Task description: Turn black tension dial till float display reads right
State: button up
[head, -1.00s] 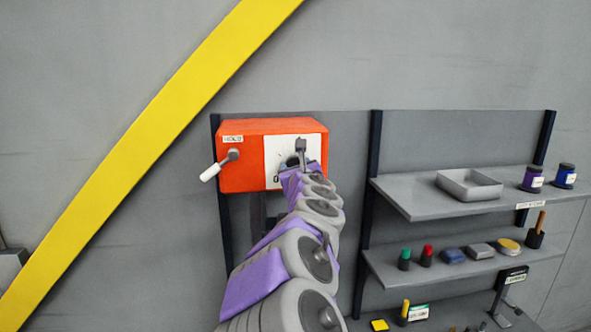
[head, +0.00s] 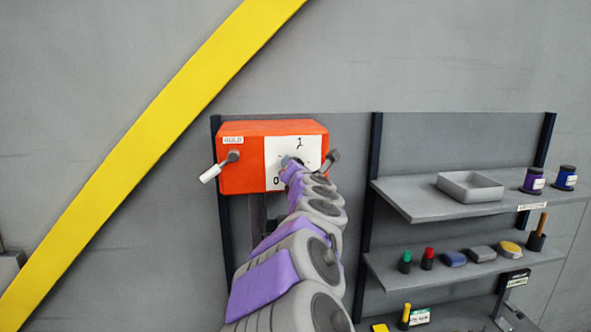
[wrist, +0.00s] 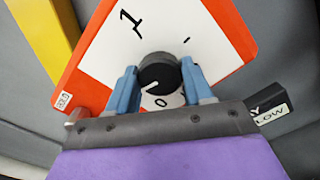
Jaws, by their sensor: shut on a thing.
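The black tension dial (wrist: 158,72) shows in the wrist view on a white panel with a 1, a 0 and tick marks. Its white pointer line points to the lower left in that view. My gripper (wrist: 160,76) is shut on the dial, one blue finger on each side. In the head view, my gripper (head: 288,163) is at the panel and largely covers the dial. A dark plate with a white label (wrist: 272,112) shows at the right of the wrist view. Its lower line reads "LOW"; the upper line is mostly hidden. I cannot tell whether it is the float display.
The panel is on an orange box (head: 240,178) with a white-handled lever (head: 212,172) at its left and a "HOLD" label (head: 233,140). Shelves (head: 400,200) at right hold a grey tray (head: 470,195), jars and small items. A yellow beam (head: 150,125) crosses the wall.

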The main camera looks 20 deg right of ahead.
jog(key=shift+d+f+m+b, duration=0.15)
jog(key=shift+m+b, duration=0.6)
jog(key=shift+m, duration=2.25)
jog(key=shift+a+f+m+b, duration=0.15)
jog(key=shift+m+b, duration=0.55)
jog(key=shift+m, duration=2.3)
jog(key=shift+d+f+m+b, duration=0.2)
jog(key=shift+m+b, duration=0.55)
jog(key=shift+m, duration=2.25)
jog(key=o, duration=0.8)
jog(key=shift+o, duration=1.2)
jog(key=shift+w+a+r, duration=0.1)
jog(key=shift+r, duration=0.15)
jog(key=shift+s, duration=0.2)
